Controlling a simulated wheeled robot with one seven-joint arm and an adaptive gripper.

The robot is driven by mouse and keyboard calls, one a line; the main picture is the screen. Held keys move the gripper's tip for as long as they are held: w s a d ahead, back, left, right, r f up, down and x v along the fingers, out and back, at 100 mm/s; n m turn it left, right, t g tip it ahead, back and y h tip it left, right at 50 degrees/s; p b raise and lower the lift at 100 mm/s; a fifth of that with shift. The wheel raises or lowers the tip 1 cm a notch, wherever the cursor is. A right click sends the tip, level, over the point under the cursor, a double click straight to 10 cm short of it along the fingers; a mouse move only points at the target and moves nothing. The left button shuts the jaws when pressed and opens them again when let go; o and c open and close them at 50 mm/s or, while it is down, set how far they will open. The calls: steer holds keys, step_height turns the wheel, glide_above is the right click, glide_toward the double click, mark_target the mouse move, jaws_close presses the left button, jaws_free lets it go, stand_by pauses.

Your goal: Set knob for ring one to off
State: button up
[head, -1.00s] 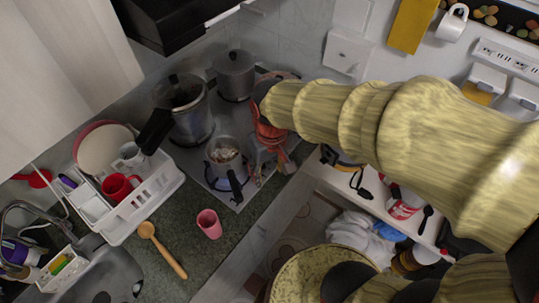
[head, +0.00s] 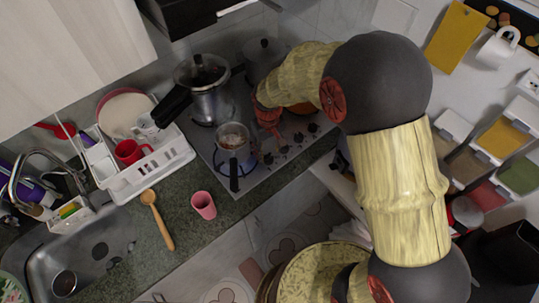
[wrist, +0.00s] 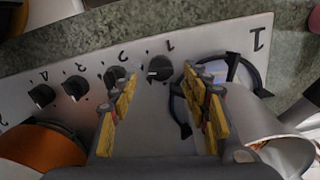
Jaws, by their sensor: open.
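The stove's knob for ring one (wrist: 159,68) is a round black knob beside a printed "1" on the grey panel, in the wrist view. It lies between and beyond my gripper's two yellow-padded fingers. My gripper (wrist: 160,84) is open with nothing between its fingers. No contact with the knob is visible. In the head view my gripper (head: 268,122) shows as red parts over the stove (head: 205,150), close to the knob row. Ring one (wrist: 232,72) lies right of the knob by a larger "1", partly covered by a pot.
Several other black knobs (wrist: 75,88) run left of it. A small saucepan (head: 232,138), a pressure cooker (head: 203,92) and another pot (head: 265,58) stand on the stove. A pink cup (head: 204,205) and wooden spoon (head: 158,220) are on the counter.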

mark_target(268, 157)
steer(key=shift+f, duration=1.65)
steer(key=shift+c, duration=0.7)
steer(key=c, duration=1)
